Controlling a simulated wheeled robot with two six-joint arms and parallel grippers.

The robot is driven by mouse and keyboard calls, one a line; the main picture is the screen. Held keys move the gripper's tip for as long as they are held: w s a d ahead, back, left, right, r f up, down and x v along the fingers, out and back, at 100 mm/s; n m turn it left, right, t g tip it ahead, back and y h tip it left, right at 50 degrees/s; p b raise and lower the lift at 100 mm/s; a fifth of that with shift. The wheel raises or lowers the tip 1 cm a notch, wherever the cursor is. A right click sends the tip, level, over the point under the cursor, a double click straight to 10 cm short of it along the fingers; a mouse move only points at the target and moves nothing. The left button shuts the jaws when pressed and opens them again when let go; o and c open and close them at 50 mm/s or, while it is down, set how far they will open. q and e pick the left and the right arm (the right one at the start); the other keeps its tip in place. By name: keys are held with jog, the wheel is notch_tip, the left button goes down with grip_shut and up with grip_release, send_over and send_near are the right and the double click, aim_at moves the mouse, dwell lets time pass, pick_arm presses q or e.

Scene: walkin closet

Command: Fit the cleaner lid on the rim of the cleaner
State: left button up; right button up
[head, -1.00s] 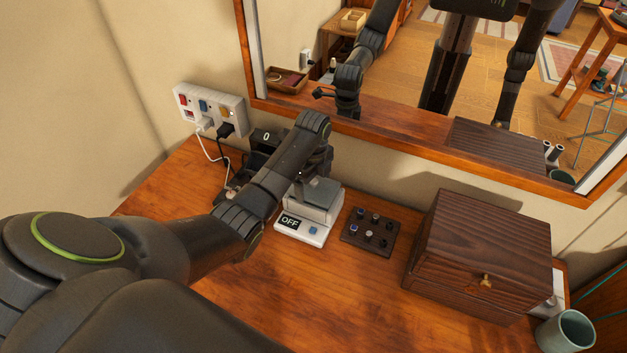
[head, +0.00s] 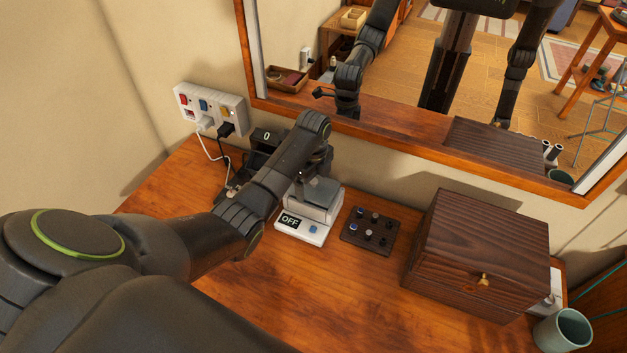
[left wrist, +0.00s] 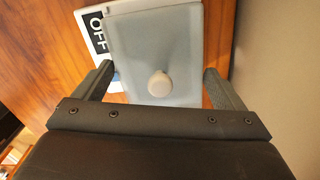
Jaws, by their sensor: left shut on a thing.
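The cleaner (head: 312,212) is a small white box-shaped device on the wooden counter, with an "OFF" label and a blue button on its front. The cleaner lid (head: 322,190) is a grey, translucent rectangular plate at the top of the cleaner. In the left wrist view the lid (left wrist: 150,40) has a round pale knob and covers most of the cleaner. My left gripper (left wrist: 158,82) is shut on the lid, one finger at each side edge. In the head view my left forearm hides part of the lid and the gripper. I cannot tell whether the lid touches the rim. My right gripper is not clearly in view.
A wooden box (head: 478,255) and a green cup (head: 563,331) stand further right. A power strip (head: 210,110) is on the wall behind left. A mirror rises behind the counter.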

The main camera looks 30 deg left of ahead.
pick_arm(q)
jog(key=shift+f, duration=0.55)
dwell(0.5)
dwell(0.4)
jog(key=shift+r, duration=0.1)
jog(key=shift+p, duration=0.3)
jog(key=shift+f, duration=0.25)
dwell(0.4)
jog(key=o, duration=0.8)
jog(key=shift+c, duration=0.2)
